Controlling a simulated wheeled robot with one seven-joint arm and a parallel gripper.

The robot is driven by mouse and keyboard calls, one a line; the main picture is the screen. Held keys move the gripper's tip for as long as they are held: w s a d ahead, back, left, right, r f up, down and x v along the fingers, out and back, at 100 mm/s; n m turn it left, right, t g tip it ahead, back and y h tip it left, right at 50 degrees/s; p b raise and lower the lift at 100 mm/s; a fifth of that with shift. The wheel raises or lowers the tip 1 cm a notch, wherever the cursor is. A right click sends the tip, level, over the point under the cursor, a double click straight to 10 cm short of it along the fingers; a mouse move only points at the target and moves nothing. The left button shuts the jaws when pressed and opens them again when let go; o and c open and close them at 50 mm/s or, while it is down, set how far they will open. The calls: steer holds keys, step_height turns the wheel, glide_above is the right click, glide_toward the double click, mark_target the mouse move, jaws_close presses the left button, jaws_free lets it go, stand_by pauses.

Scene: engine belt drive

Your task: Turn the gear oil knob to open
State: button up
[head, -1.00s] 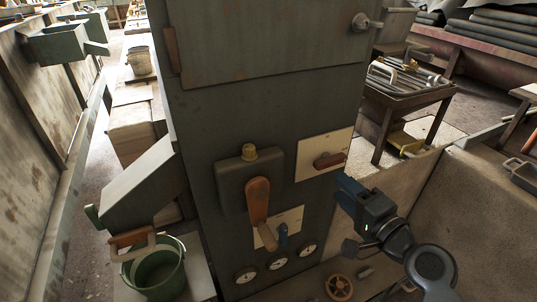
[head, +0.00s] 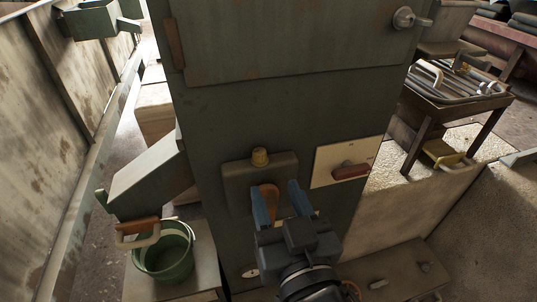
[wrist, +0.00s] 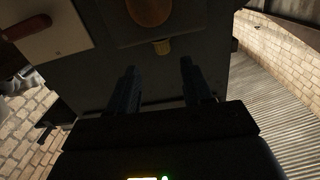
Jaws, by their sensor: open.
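A red-handled knob on a white panel (head: 350,171) is on the right of the dark cabinet front; the red knob also shows upper left in the wrist view (wrist: 28,27). I cannot read which control is the gear oil knob.
A green bucket (head: 163,251) stands on a ledge at lower left, below a slanted grey chute (head: 147,181). A table with metal parts (head: 459,87) stands at right. The cabinet's upper door has a latch handle (head: 408,18).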

mark_target(261, 158)
steer(key=shift+a+r+p+x, duration=0.15)
steer(key=shift+p+x, duration=0.25)
steer(key=shift+x, duration=1.5)
steer(key=shift+a+r+p+x, duration=0.15)
steer(key=shift+p+x, duration=0.25)
steer(key=shift+x, duration=1.5)
steer(key=shift+d, duration=0.1)
steer(key=shift+c, duration=0.5)
jaws_close()
